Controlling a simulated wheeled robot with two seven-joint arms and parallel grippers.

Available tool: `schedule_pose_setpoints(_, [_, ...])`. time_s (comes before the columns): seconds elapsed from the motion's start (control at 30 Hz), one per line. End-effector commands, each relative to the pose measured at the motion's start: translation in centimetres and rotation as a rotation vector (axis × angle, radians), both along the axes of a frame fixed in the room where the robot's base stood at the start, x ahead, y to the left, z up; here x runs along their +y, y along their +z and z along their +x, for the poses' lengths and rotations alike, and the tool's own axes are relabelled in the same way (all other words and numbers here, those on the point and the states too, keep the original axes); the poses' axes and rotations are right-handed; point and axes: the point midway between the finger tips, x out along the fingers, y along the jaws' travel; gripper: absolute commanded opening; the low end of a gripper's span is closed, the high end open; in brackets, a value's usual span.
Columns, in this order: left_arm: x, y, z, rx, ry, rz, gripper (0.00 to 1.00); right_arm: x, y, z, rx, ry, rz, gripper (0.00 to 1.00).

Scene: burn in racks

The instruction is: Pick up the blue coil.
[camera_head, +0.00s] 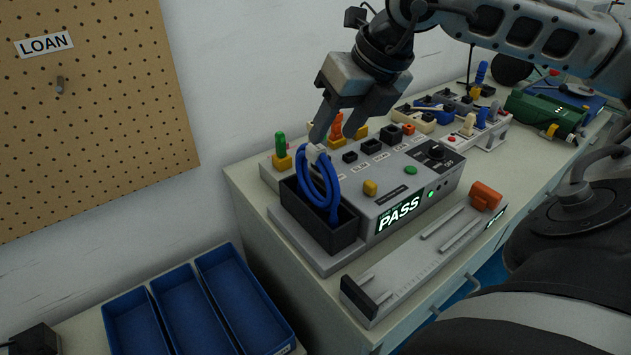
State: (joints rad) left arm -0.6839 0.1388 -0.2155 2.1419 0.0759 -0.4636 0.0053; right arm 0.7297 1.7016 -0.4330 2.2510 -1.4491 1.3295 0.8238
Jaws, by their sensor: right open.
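The blue coil (319,187) is a bundle of blue cable loops with a white band near its top. It stands upright in a dark open box (311,218) at the left end of a grey test unit, rising above the box walls. My right gripper (334,135) is above the coil, pointing down. It is open, and its left finger overlaps the top of the coil near the white band. I cannot tell whether that finger touches it. My left gripper is not in view.
The grey test unit (405,185) shows a lit PASS display (399,213). A grey slide fixture with an orange block (486,196) lies in front. Blue trays (238,300) stand lower left. Colored connectors and a green device (545,113) fill the bench behind. A pegboard (90,120) hangs left.

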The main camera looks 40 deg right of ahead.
Motion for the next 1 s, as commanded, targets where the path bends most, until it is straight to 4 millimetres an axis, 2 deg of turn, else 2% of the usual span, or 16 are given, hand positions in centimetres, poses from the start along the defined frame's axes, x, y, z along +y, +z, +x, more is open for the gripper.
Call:
schedule_pose_setpoints(0.1, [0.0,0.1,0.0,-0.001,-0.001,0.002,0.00,0.4,-2.0,0.9,0.003,0.004,0.002,0.46])
schedule_pose_setpoints(0.37, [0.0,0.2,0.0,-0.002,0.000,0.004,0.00,0.6,-3.8,1.7,0.001,0.002,0.004,0.46])
schedule_pose_setpoints(0.7, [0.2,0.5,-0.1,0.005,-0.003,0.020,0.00,1.2,-7.8,3.6,0.000,0.002,0.004,0.46])
schedule_pose_setpoints(0.97, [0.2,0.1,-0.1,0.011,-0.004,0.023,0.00,1.2,-8.2,3.7,-0.001,0.002,0.002,0.46])
schedule_pose_setpoints(1.0, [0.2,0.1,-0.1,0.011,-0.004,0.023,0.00,1.2,-8.2,3.7,-0.001,0.002,0.002,0.40])
